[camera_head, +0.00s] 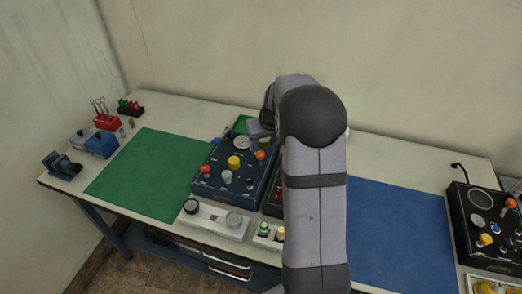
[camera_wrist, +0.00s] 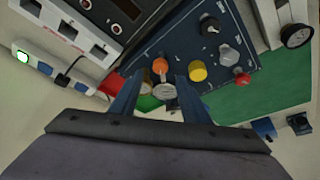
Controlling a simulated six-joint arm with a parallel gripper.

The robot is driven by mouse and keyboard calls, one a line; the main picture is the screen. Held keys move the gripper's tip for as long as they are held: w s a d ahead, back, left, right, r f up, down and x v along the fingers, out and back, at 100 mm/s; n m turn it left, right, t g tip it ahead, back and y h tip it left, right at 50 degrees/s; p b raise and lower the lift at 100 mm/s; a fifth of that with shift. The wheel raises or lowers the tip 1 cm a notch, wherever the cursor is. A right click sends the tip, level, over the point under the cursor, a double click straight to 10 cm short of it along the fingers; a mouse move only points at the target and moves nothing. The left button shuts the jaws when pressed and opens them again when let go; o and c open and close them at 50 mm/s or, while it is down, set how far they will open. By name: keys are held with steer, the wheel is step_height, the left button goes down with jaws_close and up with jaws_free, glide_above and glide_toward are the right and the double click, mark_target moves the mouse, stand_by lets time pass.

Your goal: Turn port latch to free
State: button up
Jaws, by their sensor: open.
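A dark blue panel box (camera_head: 215,188) stands mid-table, partly hidden by my arm. It also shows in the wrist view (camera_wrist: 222,70), with an orange knob (camera_wrist: 160,66), a yellow knob (camera_wrist: 197,72), a grey knob (camera_wrist: 228,54) and a red knob (camera_wrist: 242,78). A round metal disc (camera_wrist: 163,91) lies near the orange knob. I cannot tell which part is the port latch; no label is readable. My gripper (camera_wrist: 158,84) is open over the panel, its two fingers on either side of the orange knob and disc. Contact is unclear.
A green mat (camera_head: 150,175) lies left and a blue mat (camera_head: 395,228) right, both mostly clear. A white block with dials (camera_head: 213,219) stands in front of the panel. Blue boxes (camera_head: 102,144) and a red holder (camera_head: 107,122) are far left; a black panel (camera_head: 478,245) is right.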

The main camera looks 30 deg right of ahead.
mark_target(260, 153)
steer(key=shift+p+x, duration=1.1)
steer(key=shift+x, duration=2)
steer(key=c, duration=1.1)
